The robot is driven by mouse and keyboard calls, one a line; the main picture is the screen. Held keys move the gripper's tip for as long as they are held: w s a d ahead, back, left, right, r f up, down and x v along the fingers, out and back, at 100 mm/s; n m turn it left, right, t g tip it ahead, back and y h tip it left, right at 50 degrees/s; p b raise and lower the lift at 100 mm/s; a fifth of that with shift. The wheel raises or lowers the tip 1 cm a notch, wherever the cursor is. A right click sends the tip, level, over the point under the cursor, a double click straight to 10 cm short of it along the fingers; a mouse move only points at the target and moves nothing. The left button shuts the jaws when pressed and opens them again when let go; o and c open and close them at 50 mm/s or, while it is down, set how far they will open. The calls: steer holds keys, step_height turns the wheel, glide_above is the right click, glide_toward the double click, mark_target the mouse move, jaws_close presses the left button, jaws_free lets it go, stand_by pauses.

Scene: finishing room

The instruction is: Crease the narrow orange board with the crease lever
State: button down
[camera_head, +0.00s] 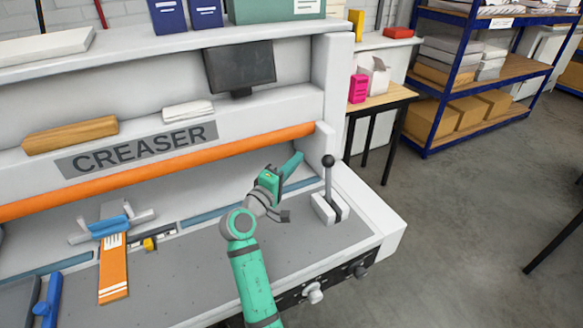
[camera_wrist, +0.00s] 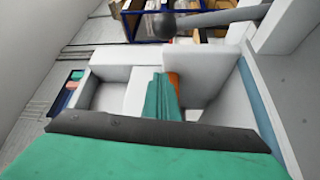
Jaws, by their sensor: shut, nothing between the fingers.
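The narrow orange board (camera_head: 114,275) lies on the creaser's grey bed at the left, with white stripes near its front end. Its far end is at a blue and grey fitting (camera_head: 110,226). The crease lever (camera_head: 328,180) stands nearly upright from a white base at the bed's right end, with a black ball knob on top. My gripper (camera_head: 297,160) is shut and empty, a little left of the knob and apart from it in the head view. In the wrist view, the shut teal fingers (camera_wrist: 162,95) point away, and the lever's knob (camera_wrist: 160,24) and shaft show at the top.
The creaser's orange bar (camera_head: 170,168) runs across behind the bed. A small yellow part (camera_head: 149,244) sits right of the board. A blue-handled tool (camera_head: 48,302) lies at the lower left. Black knobs (camera_head: 358,270) are on the front edge. The bed's middle is clear.

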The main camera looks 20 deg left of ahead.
mark_target(328, 180)
steer(key=w+d, duration=0.1)
steer(key=d, duration=0.1)
steer(key=w+d, duration=0.2)
steer(key=shift+w+d+f, duration=0.1)
steer(key=shift+w+d, duration=0.1)
steer(key=shift+d, duration=0.2)
steer(key=shift+d, duration=0.1)
stand_by(0.3)
